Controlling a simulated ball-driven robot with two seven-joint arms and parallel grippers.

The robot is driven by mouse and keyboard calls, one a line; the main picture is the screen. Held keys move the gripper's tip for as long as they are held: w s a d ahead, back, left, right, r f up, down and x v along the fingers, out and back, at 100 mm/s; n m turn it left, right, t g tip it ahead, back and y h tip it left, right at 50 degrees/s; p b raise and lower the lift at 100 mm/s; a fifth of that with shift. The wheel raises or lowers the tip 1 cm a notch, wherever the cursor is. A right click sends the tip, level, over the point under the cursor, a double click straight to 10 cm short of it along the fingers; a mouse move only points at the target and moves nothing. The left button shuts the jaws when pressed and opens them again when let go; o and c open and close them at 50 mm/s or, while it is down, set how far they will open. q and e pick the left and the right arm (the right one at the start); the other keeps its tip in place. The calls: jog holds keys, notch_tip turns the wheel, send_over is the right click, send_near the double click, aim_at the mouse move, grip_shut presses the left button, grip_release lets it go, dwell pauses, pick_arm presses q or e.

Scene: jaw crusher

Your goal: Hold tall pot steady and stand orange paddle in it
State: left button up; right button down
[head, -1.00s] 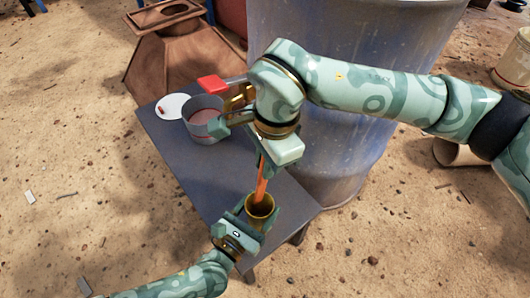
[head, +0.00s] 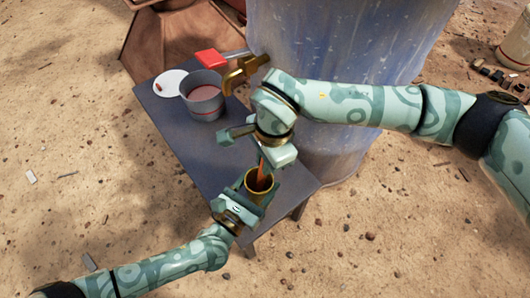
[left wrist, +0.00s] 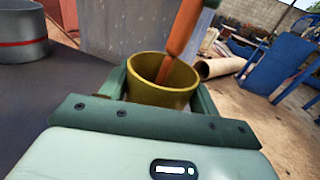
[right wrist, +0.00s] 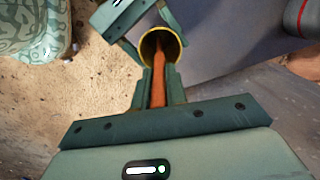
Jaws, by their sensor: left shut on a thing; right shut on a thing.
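The tall pot (head: 264,181) is a brass-yellow cup, upright near the front corner of the dark table. My left gripper (head: 254,192) is shut around its sides; in the left wrist view the fingers flank the pot (left wrist: 160,93). My right gripper (head: 266,156) is shut on the orange paddle (head: 261,172), above the pot. The paddle slants a little, and its lower end is inside the pot's mouth. The right wrist view shows the paddle (right wrist: 158,90) running from the fingers into the pot (right wrist: 175,42). Whether it touches the bottom is hidden.
A grey pot with a red stripe (head: 205,103), a white plate (head: 168,84) and a red-ended tool (head: 211,59) are at the table's far end. A brass hooked piece (head: 237,75) is beside them. A large blue-grey drum (head: 350,60) stands close behind the table.

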jog(key=shift+f, duration=0.35)
jog(key=c, duration=1.3)
grip_release()
jog(key=shift+c, duration=0.2)
jog(key=r, duration=0.4)
jog(key=d+r, duration=0.1)
jog(key=r, duration=0.7)
jog(key=shift+d, duration=0.2)
